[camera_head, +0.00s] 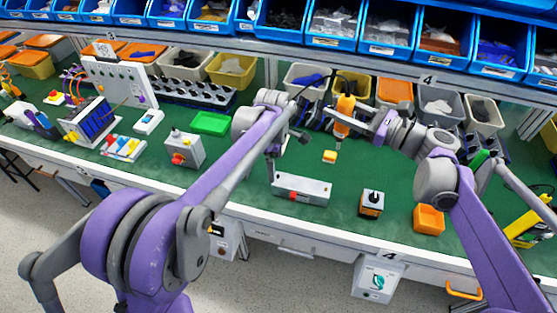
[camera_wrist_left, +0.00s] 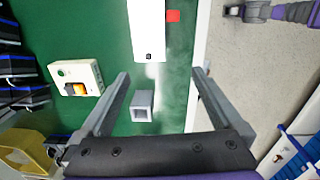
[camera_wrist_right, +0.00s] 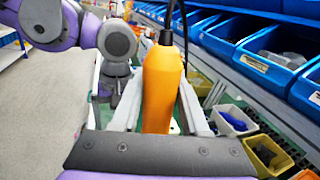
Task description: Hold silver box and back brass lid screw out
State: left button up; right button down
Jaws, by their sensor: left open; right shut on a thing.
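The silver box (camera_head: 302,190), with a red button on its front, lies near the table's front edge. It also shows at the top of the left wrist view (camera_wrist_left: 149,25). A small dark spot marks its near end there; I cannot tell whether it is the brass screw. My left gripper (camera_wrist_left: 160,80) is open and empty, left of the box in the head view, not touching it. My right gripper (camera_wrist_right: 160,95) is shut on the orange screwdriver (camera_wrist_right: 162,85), which also shows in the head view (camera_head: 345,108), upright behind and right of the box.
A small grey hollow block (camera_wrist_left: 141,105) and a pale box with an orange switch (camera_wrist_left: 78,80) lie near the left gripper. A yellow block (camera_head: 330,156) lies behind the silver box.

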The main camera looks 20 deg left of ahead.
aim_at(279, 179)
pick_arm(q)
jog(key=shift+w+d+f+n, duration=0.1)
jog(key=shift+w+f+n, duration=0.6)
jog(key=shift+w+n, duration=0.25)
jog(key=shift+w+f+n+g, duration=0.25)
jog(key=shift+w+f+g, duration=0.05)
jog(key=shift+w+f, duration=0.1)
notch_tip(279, 179, down, 12)
jog(key=shift+s+r, duration=0.1)
jog(key=shift+r, duration=0.1)
jog(key=shift+c, duration=0.2)
grip_shut()
dwell(0.5)
